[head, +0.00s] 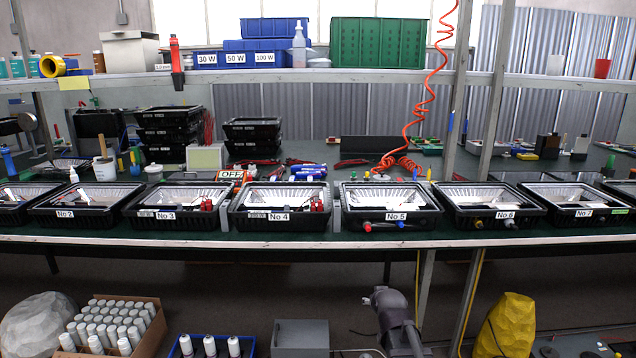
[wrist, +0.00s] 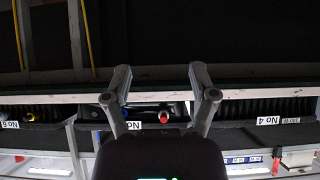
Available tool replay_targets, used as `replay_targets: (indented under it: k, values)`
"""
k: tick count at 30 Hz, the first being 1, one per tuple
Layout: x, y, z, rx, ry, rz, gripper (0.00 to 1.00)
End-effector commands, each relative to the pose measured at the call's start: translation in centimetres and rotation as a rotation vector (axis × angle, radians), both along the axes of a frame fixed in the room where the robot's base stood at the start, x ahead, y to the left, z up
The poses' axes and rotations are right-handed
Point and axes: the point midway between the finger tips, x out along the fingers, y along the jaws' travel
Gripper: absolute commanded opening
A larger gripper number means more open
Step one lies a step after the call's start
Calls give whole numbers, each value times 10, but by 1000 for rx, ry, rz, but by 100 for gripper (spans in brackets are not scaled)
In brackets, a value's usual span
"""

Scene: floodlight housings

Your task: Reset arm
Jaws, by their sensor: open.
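My gripper (wrist: 159,76) is open and empty in the wrist view, its two fingers spread apart. The wrist picture is upside down. Between and behind the fingers is the front of housing No 5 (head: 393,217), with a red part (wrist: 163,117) showing between the fingers and its label (wrist: 134,125) partly hidden by a finger. The gripper appears apart from the housing. In the head view, a grey part of my arm (head: 397,322) shows low in front of the bench; my fingertips cannot be made out there.
Black floodlight housings, including No 4 (head: 280,210) and No 6 (head: 492,207), stand in a row along the green bench edge (head: 180,240). A grey box (head: 300,338), a carton of white bottles (head: 112,325) and a yellow object (head: 507,325) stand below. An orange coiled hose (head: 425,95) hangs above.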

Motion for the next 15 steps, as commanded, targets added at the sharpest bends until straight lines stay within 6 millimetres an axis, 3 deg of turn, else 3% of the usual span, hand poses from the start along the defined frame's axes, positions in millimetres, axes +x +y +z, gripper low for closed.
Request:
replay_targets:
  k: [6,15]
  values:
    - [-61,0,-34,1,264,-2,75]
    - [-147,0,-63,4,607,-6,75]
